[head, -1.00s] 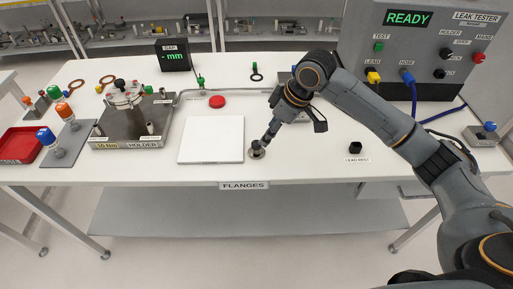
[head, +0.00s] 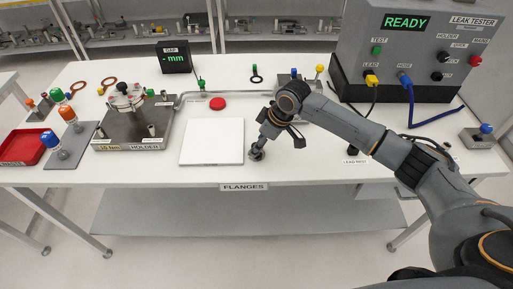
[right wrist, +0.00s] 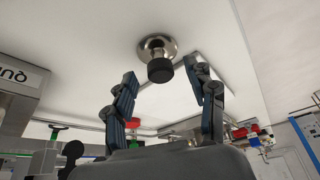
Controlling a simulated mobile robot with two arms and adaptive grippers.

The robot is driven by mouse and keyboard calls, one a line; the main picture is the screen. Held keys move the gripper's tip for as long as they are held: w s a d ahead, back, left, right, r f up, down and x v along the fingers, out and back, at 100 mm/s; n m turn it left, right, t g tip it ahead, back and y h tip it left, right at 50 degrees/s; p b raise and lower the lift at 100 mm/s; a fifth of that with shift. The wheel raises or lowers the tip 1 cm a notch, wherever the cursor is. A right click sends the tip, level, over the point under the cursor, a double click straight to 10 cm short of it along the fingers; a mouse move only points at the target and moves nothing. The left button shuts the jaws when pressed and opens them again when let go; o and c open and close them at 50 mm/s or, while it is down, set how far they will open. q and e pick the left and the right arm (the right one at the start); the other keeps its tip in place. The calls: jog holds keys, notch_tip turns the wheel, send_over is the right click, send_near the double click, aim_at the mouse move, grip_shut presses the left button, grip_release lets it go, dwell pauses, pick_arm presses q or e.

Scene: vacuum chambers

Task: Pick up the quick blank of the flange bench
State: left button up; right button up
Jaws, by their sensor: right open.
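The quick blank (head: 256,156) stands on the white bench right of the white square plate, near the FLANGES label on the front edge. In the right wrist view it is a shiny round metal disc (right wrist: 157,43) with a black knob (right wrist: 160,70). My right gripper (head: 260,146) is at the blank and partly hides it. In the right wrist view its fingers (right wrist: 163,80) are spread apart, with the black knob just beyond and between the tips. Nothing is held. My left gripper is out of view.
The white square plate (head: 212,141) lies just left of the blank. A red disc (head: 217,103) lies behind the plate. The leak tester (head: 415,50) stands back right, with a blue hose.

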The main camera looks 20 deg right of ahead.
jog(key=shift+x, duration=1.4)
grip_shut()
jog(key=shift+r, duration=0.1)
jog(key=shift+r, duration=0.1)
